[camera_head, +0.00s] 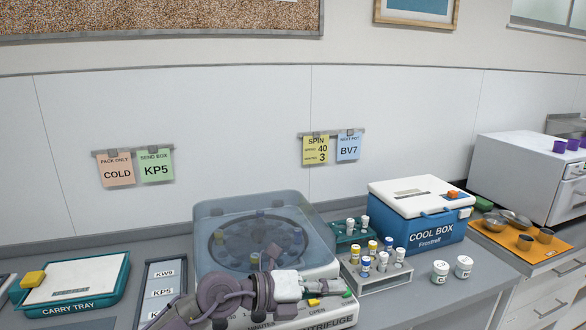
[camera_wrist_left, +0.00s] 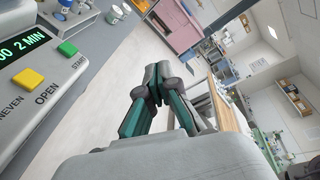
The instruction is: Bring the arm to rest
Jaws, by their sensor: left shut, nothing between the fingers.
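My left arm comes in at the bottom of the head view and reaches to the right across the front of the centrifuge (camera_head: 330,318). My left gripper (camera_head: 346,294) is shut and empty beside the centrifuge's front panel. In the left wrist view the shut fingers (camera_wrist_left: 156,76) point out over the floor. That view also shows the centrifuge panel (camera_wrist_left: 40,95) with a yellow button, a green button and a display ending in "2 MIN". The centrifuge's clear lid is down over a rotor with tubes. My right gripper is not in view.
A white tube rack (camera_head: 378,282) and a blue cool box (camera_head: 420,220) stand to the right, with two white jars (camera_head: 440,272) in front. A carry tray (camera_head: 75,285) is at the left, beside a label frame (camera_head: 166,280). Open floor (camera_wrist_left: 115,75) lies beyond the counter.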

